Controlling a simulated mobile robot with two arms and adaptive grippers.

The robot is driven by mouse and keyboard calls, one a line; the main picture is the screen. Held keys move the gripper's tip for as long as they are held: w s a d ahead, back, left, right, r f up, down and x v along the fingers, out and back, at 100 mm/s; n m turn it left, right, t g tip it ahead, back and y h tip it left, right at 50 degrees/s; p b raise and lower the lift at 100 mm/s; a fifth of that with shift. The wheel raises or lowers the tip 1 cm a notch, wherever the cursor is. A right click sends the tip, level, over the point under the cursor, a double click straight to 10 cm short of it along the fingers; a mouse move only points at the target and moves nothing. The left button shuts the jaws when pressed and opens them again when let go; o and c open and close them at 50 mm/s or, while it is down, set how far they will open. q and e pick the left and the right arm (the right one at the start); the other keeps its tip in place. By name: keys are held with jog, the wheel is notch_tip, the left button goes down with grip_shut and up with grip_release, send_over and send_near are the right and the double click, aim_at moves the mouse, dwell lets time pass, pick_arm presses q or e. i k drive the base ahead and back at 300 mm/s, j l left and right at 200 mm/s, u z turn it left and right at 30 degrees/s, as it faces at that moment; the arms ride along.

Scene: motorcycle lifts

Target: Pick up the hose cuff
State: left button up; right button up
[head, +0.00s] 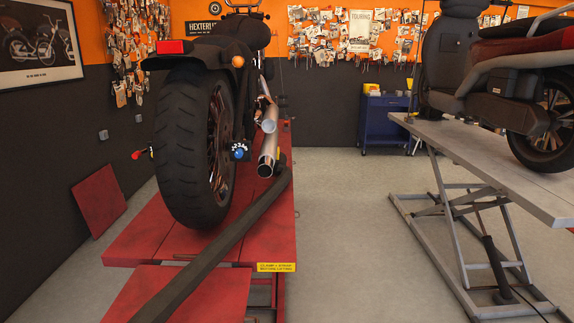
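A dark grey hose (215,245) runs from the bottom left edge up across the red lift to the right side of the motorcycle's rear. Its far end, which looks like the hose cuff (283,174), lies just right of the lower chrome exhaust pipe (266,164). I cannot tell whether the cuff touches the pipe. The pipe's open round mouth shows, with nothing over it. The near end of the hose is cut off by the frame. Neither of my grippers is in view.
The motorcycle (196,140) stands on the red lift (281,225), its rear tyre toward me. A grey lift (500,164) with another motorcycle (505,80) stands at right. Clear floor (345,215) lies between the lifts. A blue cabinet (384,122) stands at the back.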

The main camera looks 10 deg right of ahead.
aim_at(281, 159)
jog(key=i+l+u, duration=0.25)
jog(key=l, duration=1)
jog(key=l+u, duration=0.3)
jog(key=l, duration=0.9)
jog(key=i+l, duration=0.2)
jog(key=l, duration=0.15)
jog(key=i+l+u, duration=0.1)
jog(key=i+l, duration=0.25)
jog(key=l, duration=0.3)
jog(key=i+l+u, duration=0.1)
jog(key=l, duration=0.25)
jog(key=i+l+z, duration=0.35)
jog(key=i+z, duration=0.15)
jog(key=i, duration=0.45)
jog(key=i+z, duration=0.45)
jog(key=i, duration=0.5)
jog(key=i+u, duration=0.4)
jog(key=i, duration=0.15)
jog(key=i+l+u, duration=0.4)
jog(key=i+j, duration=0.1)
jog(key=i, duration=0.05)
